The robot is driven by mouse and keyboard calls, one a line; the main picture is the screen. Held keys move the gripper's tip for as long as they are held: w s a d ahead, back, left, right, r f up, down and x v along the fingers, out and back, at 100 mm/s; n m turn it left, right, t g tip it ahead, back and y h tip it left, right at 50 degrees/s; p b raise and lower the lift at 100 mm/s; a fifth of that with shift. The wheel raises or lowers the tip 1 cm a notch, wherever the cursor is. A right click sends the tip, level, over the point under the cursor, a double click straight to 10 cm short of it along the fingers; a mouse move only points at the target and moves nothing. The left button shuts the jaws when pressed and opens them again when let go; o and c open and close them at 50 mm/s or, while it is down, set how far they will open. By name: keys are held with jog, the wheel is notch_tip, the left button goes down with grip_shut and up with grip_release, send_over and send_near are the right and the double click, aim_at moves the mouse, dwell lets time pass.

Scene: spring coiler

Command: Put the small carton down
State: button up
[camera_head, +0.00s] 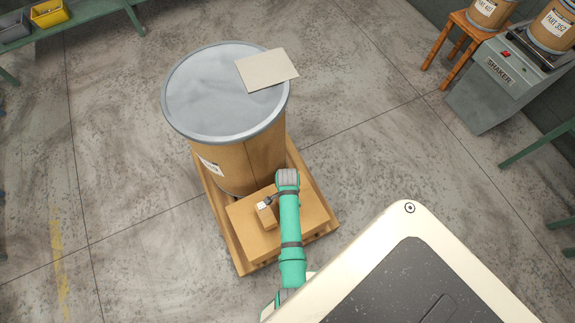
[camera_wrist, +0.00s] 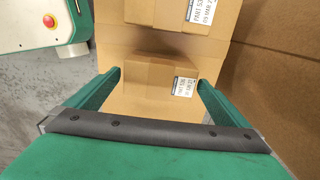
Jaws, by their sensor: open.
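The small carton (camera_head: 269,217) sits on the top of a larger cardboard box (camera_head: 248,231), beside the big drum. In the wrist view the small carton (camera_wrist: 150,78) has a white printed label at its right end and lies between my fingertips. My gripper (camera_head: 265,203) is open, with one finger on each side of the carton; in the wrist view my gripper (camera_wrist: 160,80) shows both green fingers spread. I cannot tell whether a finger touches the carton. My arm hides part of the larger box in the head view.
The larger box stands on a wooden pallet (camera_head: 238,258) with the tall drum (camera_head: 215,95). A flat grey-beige sheet (camera_head: 267,70) lies on the drum lid. Another labelled cardboard face (camera_wrist: 165,14) shows at the wrist view's top. The shaker (camera_head: 492,88) stands far right. Floor left is clear.

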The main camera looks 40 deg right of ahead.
notch_tip(320, 180, up, 6)
jog(key=shift+r, duration=0.15)
jog(key=a+n+t, duration=0.1)
jog(key=a, duration=0.2)
jog(key=a+f+n+t, duration=0.1)
jog(key=a, duration=0.3)
jog(key=a+n, duration=0.1)
jog(key=a, duration=0.2)
jog(key=shift+w+a+f+n+t+h, duration=0.15)
jog(key=shift+w+a+n+t+h, duration=0.15)
jog(key=shift+w+n+t+h, duration=0.1)
jog(key=s+a+r+n+t, duration=0.4)
jog(key=a+r+n, duration=0.1)
jog(key=a, duration=0.4)
jog(key=s+a+r+n+t, duration=0.1)
jog(key=s+r+n+t, duration=0.2)
jog(key=r, duration=0.7)
jog(key=s+a+r+n+t, duration=0.1)
jog(key=s+r+n, duration=0.4)
jog(key=r, duration=0.5)
jog(key=s+a+r+n+t, duration=0.2)
jog(key=s+r+n+t, duration=0.2)
jog(key=r, duration=0.5)
jog(key=shift+s+r+t+y, duration=0.25)
jog(key=shift+r+t+y, duration=0.05)
jog(key=shift+r+y, duration=0.1)
